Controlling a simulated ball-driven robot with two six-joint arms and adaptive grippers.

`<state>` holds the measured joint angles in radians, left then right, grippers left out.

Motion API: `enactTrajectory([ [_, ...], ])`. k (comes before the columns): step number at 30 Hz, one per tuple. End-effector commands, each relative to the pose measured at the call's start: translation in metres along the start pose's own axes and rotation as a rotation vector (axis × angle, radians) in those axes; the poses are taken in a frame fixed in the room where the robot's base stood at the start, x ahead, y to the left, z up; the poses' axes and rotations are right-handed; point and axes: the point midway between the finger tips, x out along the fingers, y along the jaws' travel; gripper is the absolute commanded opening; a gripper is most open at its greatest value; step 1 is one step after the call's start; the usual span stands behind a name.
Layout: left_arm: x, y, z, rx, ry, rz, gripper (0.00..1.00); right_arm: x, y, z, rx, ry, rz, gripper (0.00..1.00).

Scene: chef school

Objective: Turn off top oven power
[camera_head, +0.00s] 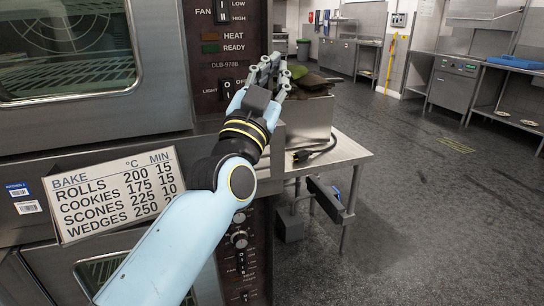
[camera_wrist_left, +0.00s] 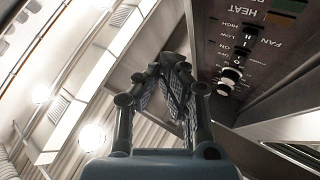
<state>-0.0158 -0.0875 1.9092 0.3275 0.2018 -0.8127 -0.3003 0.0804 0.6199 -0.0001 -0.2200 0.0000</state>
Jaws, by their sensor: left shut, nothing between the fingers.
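The top oven (camera_head: 150,95) stands at the left, its glass door shut. Its dark control panel (camera_head: 222,66) carries a FAN switch (camera_head: 222,12), HEAT and READY lamps, and a LIGHT switch (camera_head: 227,90) low down. The panel's upper part is outside the head view. My left gripper (camera_head: 272,68) is shut and empty, just right of the panel's lower part. In the left wrist view the closed fingers (camera_wrist_left: 168,68) point up, left of and apart from a panel (camera_wrist_left: 245,45) with FAN and ON/OFF markings and pale knobs (camera_wrist_left: 230,78). My right gripper is not in view.
A lower oven with its own knobs (camera_head: 240,240) is partly behind my left arm. A BAKE chart (camera_head: 115,195) is on the oven front. A metal table (camera_head: 345,152) with a box and cable stands right of the oven. Open floor (camera_head: 440,220) lies to the right.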

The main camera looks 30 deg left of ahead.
Motion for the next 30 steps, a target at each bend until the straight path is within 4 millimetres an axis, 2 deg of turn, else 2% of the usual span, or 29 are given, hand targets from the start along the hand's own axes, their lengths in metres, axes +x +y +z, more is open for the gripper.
enactTrajectory([
  [9, -0.042, 0.028, 0.038, -0.048, -0.233, 0.228, 0.00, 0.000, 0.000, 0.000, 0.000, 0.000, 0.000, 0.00],
  [18, -0.087, 0.042, 0.068, -0.079, -0.444, 0.366, 0.00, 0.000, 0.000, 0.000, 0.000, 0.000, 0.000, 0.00],
  [24, -0.105, 0.044, 0.077, -0.090, -0.525, 0.406, 0.00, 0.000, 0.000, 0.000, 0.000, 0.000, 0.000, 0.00],
  [30, -0.110, 0.045, 0.079, -0.093, -0.546, 0.416, 0.00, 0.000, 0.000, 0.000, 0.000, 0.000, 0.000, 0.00],
])
